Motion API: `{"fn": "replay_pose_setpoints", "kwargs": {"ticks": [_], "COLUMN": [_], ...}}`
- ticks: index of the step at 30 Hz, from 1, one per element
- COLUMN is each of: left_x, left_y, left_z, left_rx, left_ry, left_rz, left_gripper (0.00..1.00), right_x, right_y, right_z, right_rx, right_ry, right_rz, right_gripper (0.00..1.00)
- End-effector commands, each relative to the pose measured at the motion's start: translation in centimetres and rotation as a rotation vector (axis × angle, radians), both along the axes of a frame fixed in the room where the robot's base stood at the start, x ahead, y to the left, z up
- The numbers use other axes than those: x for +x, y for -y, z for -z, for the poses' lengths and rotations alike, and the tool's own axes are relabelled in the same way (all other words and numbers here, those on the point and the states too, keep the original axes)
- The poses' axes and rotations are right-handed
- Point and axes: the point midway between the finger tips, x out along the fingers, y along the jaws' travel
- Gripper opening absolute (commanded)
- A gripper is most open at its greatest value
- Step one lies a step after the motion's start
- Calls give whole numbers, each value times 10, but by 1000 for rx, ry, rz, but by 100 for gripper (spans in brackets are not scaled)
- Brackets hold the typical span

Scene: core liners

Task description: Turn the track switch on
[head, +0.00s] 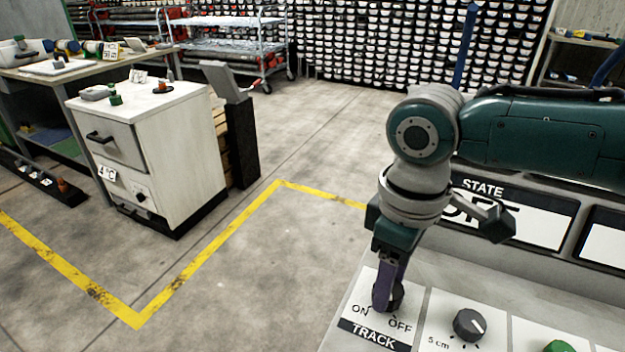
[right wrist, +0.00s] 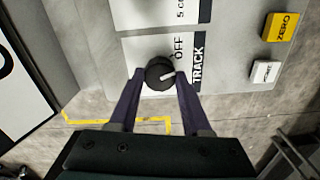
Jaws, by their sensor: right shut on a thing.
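The track switch is a dark round knob (right wrist: 160,73) with a white pointer mark, on a white plate (head: 357,318) labelled ON, OFF and TRACK. My right gripper (head: 388,298) reaches down over the plate. In the right wrist view its two purple fingers (right wrist: 158,82) are closed on opposite sides of the knob. The pointer mark there faces the TRACK strip, leaning a little toward OFF; ON is hidden. In the head view the gripper mostly covers the knob. A STATE display (head: 540,225) behind my right wrist is partly covered; its large letters look like OFF. My left gripper is out of view.
A "5 cm" knob (head: 469,325) sits right of the track plate, with a green knob (head: 558,347) beyond. Yellow ZERO (right wrist: 281,27) and white (right wrist: 266,72) buttons show in the right wrist view. A white cabinet (head: 150,150) stands left; the floor between is clear.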

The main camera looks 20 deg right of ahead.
Motion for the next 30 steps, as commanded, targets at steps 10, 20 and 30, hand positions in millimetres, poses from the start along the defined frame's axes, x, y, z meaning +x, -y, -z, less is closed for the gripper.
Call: {"fn": "replay_pose_setpoints", "kwargs": {"ticks": [10, 20, 30], "left_x": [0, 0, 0], "left_y": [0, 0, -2], "left_z": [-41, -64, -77], "left_rx": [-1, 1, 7], "left_ry": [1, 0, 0], "left_rz": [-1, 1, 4], "left_gripper": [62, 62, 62], "right_x": [-1, 0, 0], "right_y": [-2, -1, -1], "right_z": [-4, -3, -2], "right_rx": [3, 3, 3], "right_ry": [-4, -3, -1], "right_rz": [330, 643, 932], "right_gripper": [0, 0, 0]}}
